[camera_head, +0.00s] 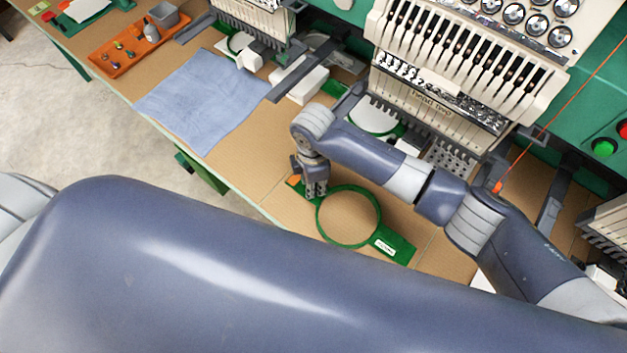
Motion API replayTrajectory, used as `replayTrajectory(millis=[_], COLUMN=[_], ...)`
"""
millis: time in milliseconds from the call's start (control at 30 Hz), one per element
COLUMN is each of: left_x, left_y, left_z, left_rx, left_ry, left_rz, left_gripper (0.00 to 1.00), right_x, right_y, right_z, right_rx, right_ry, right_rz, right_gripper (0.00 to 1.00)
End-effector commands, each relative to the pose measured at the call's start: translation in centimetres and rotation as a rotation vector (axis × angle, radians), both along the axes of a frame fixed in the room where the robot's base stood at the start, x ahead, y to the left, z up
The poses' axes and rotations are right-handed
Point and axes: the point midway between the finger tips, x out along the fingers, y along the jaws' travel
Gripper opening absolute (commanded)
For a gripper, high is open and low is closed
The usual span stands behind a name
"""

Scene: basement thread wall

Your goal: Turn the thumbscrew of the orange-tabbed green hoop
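The green hoop (377,229) lies flat on the brown table, with a flat arm and white label on its right side. Its orange tab (293,181) shows at the left end, beside my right gripper. My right gripper (316,190) points down over the hoop's left end. Its fingers cover that part, so the thumbscrew is hidden and I cannot tell whether they touch it or are closed. A large link of my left arm fills the foreground; my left gripper is out of view.
Embroidery machine heads (455,80) stand behind the hoop, with another green-rimmed hoop (375,121) under one. A blue cloth (203,100) and an orange tray (118,58) lie to the left. The table's front edge runs close to the hoop.

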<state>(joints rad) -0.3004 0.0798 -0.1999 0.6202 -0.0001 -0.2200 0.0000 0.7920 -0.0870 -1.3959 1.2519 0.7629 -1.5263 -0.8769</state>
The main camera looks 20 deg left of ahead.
Motion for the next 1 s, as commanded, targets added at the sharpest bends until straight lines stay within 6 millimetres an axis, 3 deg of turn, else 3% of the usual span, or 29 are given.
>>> replayTrajectory(millis=[300,767,800,867,1000], left_x=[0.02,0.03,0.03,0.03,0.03], left_y=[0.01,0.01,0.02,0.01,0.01], left_z=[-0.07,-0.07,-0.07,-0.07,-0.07], left_rx=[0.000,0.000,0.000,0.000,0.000], left_ry=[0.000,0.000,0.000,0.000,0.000], left_rz=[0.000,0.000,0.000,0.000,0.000], left_gripper=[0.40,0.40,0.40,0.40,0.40], right_x=[0.00,0.00,0.00,0.00,0.00], right_y=[-0.02,-0.02,-0.02,-0.02,-0.01], right_z=[-0.05,-0.04,-0.03,-0.03,-0.02], right_rx=[0.000,0.000,0.000,0.000,0.000], right_ry=[0.000,0.000,0.000,0.000,0.000], right_rz=[0.095,0.107,0.107,0.107,0.107], right_gripper=[0.01,0.01,0.29,0.42,0.45])
